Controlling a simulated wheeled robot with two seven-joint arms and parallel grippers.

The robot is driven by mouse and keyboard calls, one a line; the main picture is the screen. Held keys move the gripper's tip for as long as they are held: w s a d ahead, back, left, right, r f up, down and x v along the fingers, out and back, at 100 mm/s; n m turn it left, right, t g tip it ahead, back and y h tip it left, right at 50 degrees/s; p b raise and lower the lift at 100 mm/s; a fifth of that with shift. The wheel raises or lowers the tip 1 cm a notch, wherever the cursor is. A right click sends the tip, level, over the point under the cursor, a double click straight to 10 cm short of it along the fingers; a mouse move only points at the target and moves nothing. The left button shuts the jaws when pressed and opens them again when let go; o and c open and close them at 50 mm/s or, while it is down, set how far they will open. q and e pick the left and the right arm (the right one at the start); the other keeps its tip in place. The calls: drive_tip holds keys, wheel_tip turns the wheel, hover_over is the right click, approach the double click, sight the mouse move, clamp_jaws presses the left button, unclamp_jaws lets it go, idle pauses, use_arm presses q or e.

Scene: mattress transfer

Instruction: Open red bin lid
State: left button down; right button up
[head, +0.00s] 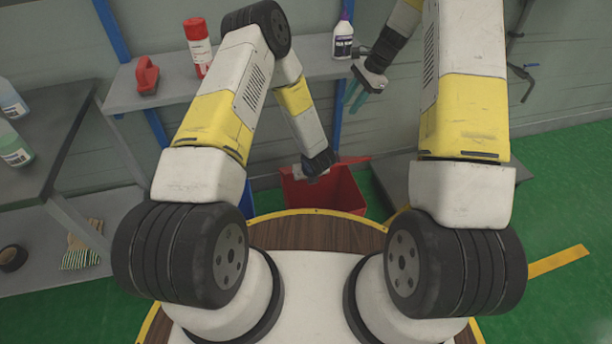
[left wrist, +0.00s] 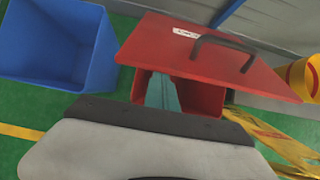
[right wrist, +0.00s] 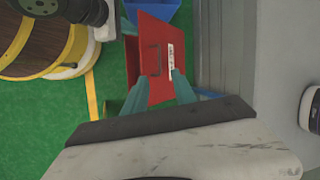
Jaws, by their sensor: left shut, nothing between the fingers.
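The red bin (head: 322,192) stands on the floor beyond my base. Its red lid (left wrist: 205,57) has a black handle (left wrist: 222,46) and a white label, and is partly raised with a gap above the bin body (left wrist: 203,97). My left gripper (left wrist: 163,88) is shut and empty, with its teal fingers in that gap under the lid; the exact contact is hidden. My right gripper (head: 354,97) is open and empty, in the air above and apart from the bin. The right wrist view shows the lid (right wrist: 150,60) beyond its spread fingers.
A blue bin (left wrist: 62,45) stands beside the red one. A grey shelf (head: 125,90) holds a red spray can (head: 198,48), a red brush (head: 146,75) and a bottle (head: 343,38). Yellow material (left wrist: 270,135) lies close to the red bin.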

drive_tip(key=s+d+r+n+t, duration=0.1)
drive_tip(key=s+r+n, duration=0.2)
drive_tip(key=s+r, duration=0.65)
drive_tip(key=s+d+r+n+t, duration=0.1)
drive_tip(key=s+r+n+t, duration=0.15)
drive_tip(key=s+r, duration=0.7)
use_arm(q)
drive_tip(key=w+a+r, duration=0.4)
drive_tip(key=w+r, duration=0.5)
drive_tip(key=w, duration=0.4)
drive_tip(key=shift+a+r, duration=0.15)
drive_tip(key=shift+r, duration=0.25)
use_arm(e)
drive_tip(key=s+d+r+n+t+h, duration=0.1)
drive_tip(key=s+r+n, duration=0.2)
drive_tip(key=s, duration=0.4)
drive_tip(key=s+r+n+t+h, duration=0.1)
drive_tip(key=s+r+n, duration=0.3)
drive_tip(key=s, duration=0.3)
drive_tip(key=shift+s+d+r, duration=0.15)
drive_tip(key=shift+s+d, duration=0.15)
drive_tip(key=shift+d, duration=0.05)
use_arm(q)
drive_tip(key=shift+w, duration=0.1)
